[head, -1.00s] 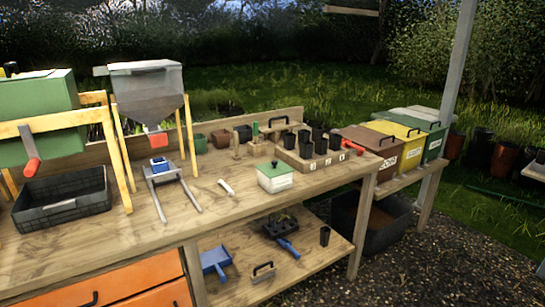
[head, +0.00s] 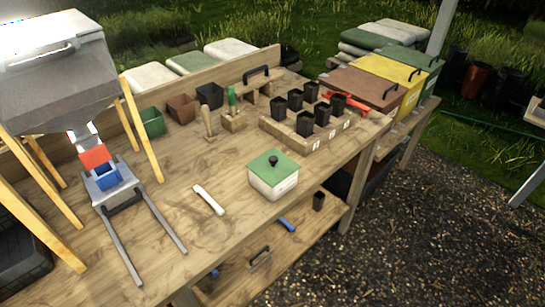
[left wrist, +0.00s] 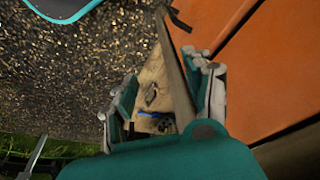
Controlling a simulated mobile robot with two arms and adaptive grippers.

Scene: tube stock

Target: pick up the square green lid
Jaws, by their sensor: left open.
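The square green lid (head: 272,165) with a dark round knob lies on a white square box (head: 273,185) near the front edge of the workbench, in the middle of the head view. The lid looks level and closed on the box. My left gripper (left wrist: 160,68) shows in the left wrist view, open with nothing between its fingers. It is beside the bench front, with the lower shelf beyond it. The lid cannot be made out in that view. Neither gripper shows in the head view, and my right gripper is in no view.
A wooden block with black pots (head: 308,124) stands behind and right of the box. A white-handled tool (head: 209,199) lies to its left. A hopper on wooden legs (head: 62,75) stands at far left.

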